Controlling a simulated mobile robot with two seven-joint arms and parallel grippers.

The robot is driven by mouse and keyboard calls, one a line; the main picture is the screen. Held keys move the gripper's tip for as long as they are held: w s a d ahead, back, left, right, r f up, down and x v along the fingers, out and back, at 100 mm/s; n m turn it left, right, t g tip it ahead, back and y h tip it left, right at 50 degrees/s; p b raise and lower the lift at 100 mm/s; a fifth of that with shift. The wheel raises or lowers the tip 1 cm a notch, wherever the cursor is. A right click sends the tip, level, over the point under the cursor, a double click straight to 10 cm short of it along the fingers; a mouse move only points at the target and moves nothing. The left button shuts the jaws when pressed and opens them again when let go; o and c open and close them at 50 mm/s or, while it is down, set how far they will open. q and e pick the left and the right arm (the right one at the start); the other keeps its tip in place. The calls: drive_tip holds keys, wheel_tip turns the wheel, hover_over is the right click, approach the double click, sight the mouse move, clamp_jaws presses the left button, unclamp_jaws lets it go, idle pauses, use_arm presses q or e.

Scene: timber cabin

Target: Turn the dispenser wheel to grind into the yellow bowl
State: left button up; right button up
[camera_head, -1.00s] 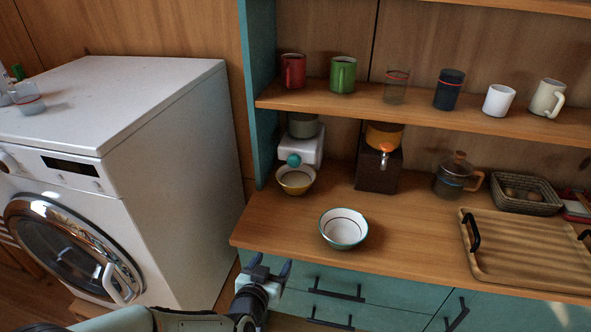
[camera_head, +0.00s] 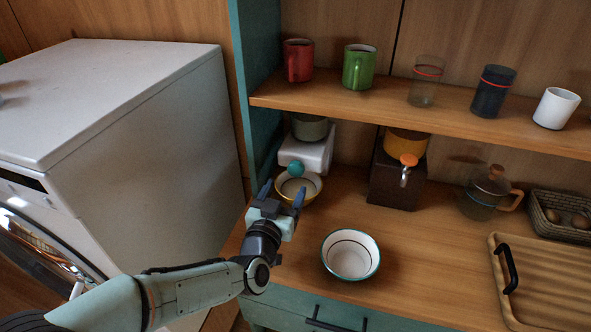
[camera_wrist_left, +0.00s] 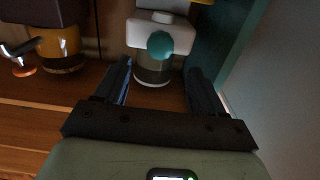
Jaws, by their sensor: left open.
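The dispenser (camera_head: 318,153) is white with a grey-green container on top, at the back left of the counter under the shelf. Its round teal wheel (camera_head: 296,169) faces me. The yellow bowl (camera_head: 313,195) stands below the wheel, partly hidden by my gripper. My left gripper (camera_head: 283,191) is open and empty, in front of the bowl and lower than the wheel in the picture. In the left wrist view, which is upside down, the wheel (camera_wrist_left: 160,44) shows beyond and between the open fingers (camera_wrist_left: 159,84), apart from them. My right gripper is not in view.
A white bowl with a teal rim (camera_head: 350,255) stands near the counter's front edge. A brown grinder with an orange knob (camera_head: 398,178) is right of the dispenser. The teal cabinet side (camera_head: 256,90) is close on the left. The shelf (camera_head: 400,105) with mugs hangs above.

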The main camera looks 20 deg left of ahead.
sight(295, 172)
use_arm(q)
drive_tip(key=w, duration=0.8)
drive_tip(key=shift+w+d, duration=0.15)
drive_tip(key=shift+w, duration=0.1)
drive_tip(key=c, duration=1)
drive_tip(key=shift+m+p, duration=0.5)
drive_tip(key=shift+m, duration=0.4)
drive_tip(key=shift+c, duration=0.2)
drive_tip(key=shift+m, duration=0.8)
